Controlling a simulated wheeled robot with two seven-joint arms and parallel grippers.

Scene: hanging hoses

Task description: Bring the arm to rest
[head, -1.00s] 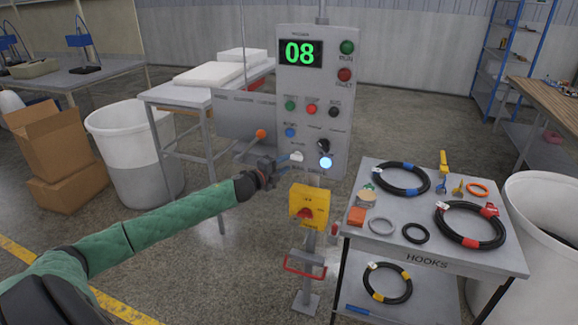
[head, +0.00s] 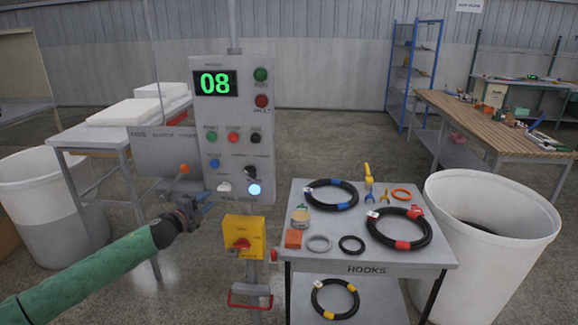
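My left arm comes in from the lower left in a green sleeve. My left gripper (head: 198,208) is in front of the grey control panel (head: 226,135), near its lower left edge and the orange-knobbed lever (head: 184,169). Its fingers are small and seen from behind, so I cannot tell whether they are open or shut. The panel's display reads 08 in green, and a white-blue lamp (head: 254,190) is lit at its bottom right. My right gripper is not in view.
A yellow box with a red knob (head: 241,240) is below the panel. A grey cart (head: 300,260) with several coiled hoses stands right of it, beside a large white bin (head: 490,235). Another bin (head: 40,215) stands at the left. A wooden bench (head: 480,115) is farther back.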

